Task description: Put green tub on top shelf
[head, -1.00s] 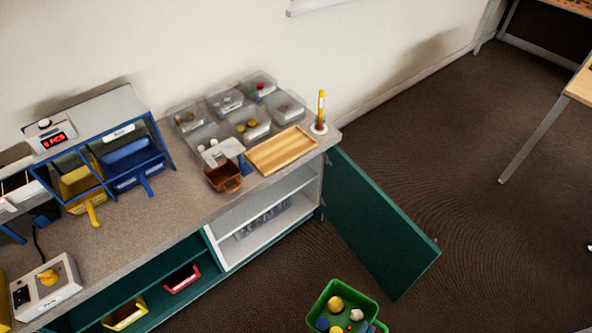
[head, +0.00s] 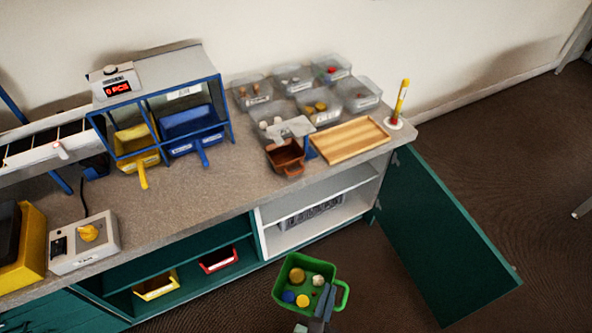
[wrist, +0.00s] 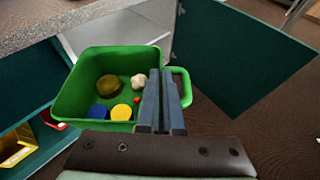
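The green tub (head: 283,277) holds several small round pieces in yellow, blue and white, and is in front of the open cabinet. In the wrist view the tub (wrist: 70,98) fills the middle left, roughly level, with its handle loop at the right. My gripper (head: 325,298) is at the tub's handle side; in the wrist view its fingers (wrist: 162,75) are close together on that side, closed on the handle. The exact contact is partly hidden by the fingers. The white top shelf (head: 345,184) inside the cabinet looks bare.
A grey crate (head: 312,214) stands on the shelf below. The green door (head: 440,235) hangs wide open to the right. The counter (head: 215,190) above carries a wooden tray (head: 350,139), clear boxes and a brown tub (head: 285,157). Yellow and red bins sit in the left bay.

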